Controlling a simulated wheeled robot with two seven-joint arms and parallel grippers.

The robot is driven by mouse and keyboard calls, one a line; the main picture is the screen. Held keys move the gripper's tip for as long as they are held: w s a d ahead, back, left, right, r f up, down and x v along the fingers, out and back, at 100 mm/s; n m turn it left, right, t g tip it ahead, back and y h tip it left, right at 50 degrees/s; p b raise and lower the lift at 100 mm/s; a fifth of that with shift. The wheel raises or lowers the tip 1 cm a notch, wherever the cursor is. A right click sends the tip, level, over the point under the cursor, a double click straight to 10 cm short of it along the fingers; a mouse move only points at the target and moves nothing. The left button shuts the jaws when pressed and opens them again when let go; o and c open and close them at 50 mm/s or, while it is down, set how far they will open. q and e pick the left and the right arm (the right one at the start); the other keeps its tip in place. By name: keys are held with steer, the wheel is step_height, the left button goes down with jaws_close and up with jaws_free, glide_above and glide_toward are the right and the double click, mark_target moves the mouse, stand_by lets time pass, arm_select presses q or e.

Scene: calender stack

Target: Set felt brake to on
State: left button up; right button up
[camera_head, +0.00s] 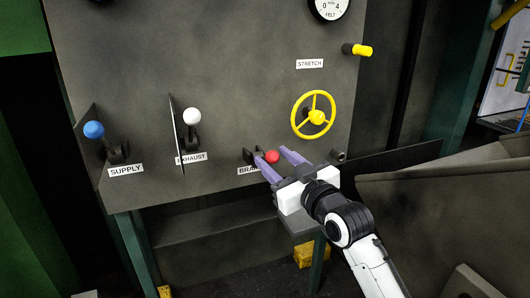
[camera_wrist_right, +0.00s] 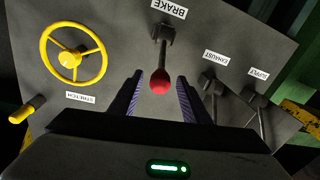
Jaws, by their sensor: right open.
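The felt brake is a lever with a red knob (camera_head: 272,157), low on the grey panel (camera_head: 230,75) above the BRAKE label (camera_head: 247,170), which my gripper partly hides. My right gripper (camera_head: 274,153) is open, with its purple fingers reaching to either side of the red knob. In the right wrist view the red knob (camera_wrist_right: 160,81) sits between the two open fingers (camera_wrist_right: 158,85), with a gap on each side. The lever shaft runs from the knob to its bracket by the BRAKE label (camera_wrist_right: 169,9). My left gripper is not in view.
A yellow STRETCH handwheel (camera_head: 313,115) is close above and right of my right gripper. A white-knobbed EXHAUST lever (camera_head: 192,117) and a blue-knobbed SUPPLY lever (camera_head: 94,130) stand to the left, beside thin upright plates. A yellow-ended peg (camera_head: 361,50) sticks out at upper right.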

steer(key=shift+x, duration=2.7)
steer(key=shift+c, duration=0.3)
jaws_close()
